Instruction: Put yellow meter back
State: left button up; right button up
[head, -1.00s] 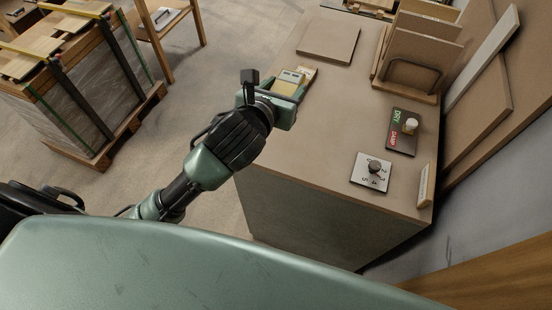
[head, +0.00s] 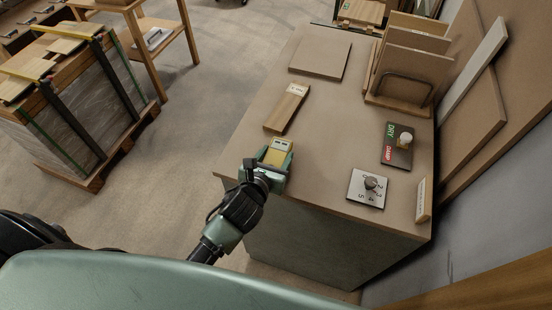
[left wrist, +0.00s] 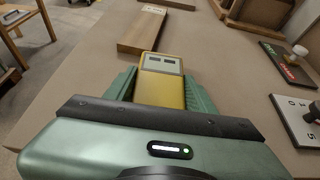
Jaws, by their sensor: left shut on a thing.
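The yellow meter (head: 276,153) has a pale face with a small display and sits between the fingers of my left gripper (head: 279,162). The left wrist view shows the meter (left wrist: 161,88) with both green fingers of the left gripper (left wrist: 162,90) along its sides, shut on it. The meter is over the near left part of the worktop (head: 330,135); I cannot tell whether it touches the surface. A wood block with a pale label (head: 287,108) lies just beyond it. My right gripper is not in view.
A DRY/DAMP panel (head: 391,155) and a numbered dial plate (head: 360,196) lie on the right of the worktop. A rack of boards (head: 405,92) and a flat board (head: 320,56) are farther back. The worktop's middle is clear.

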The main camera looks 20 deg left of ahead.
pick_arm(q)
jog(key=shift+f, duration=0.8)
jog(key=shift+f, duration=0.15)
jog(key=o, duration=1.6)
jog(key=shift+c, duration=0.2)
jog(key=shift+s+r, duration=0.1)
jog(key=shift+r, duration=0.1)
jog(key=b+v, duration=0.1)
jog(key=v, duration=1)
jog(key=shift+s+r, duration=0.15)
jog(key=shift+s, duration=0.25)
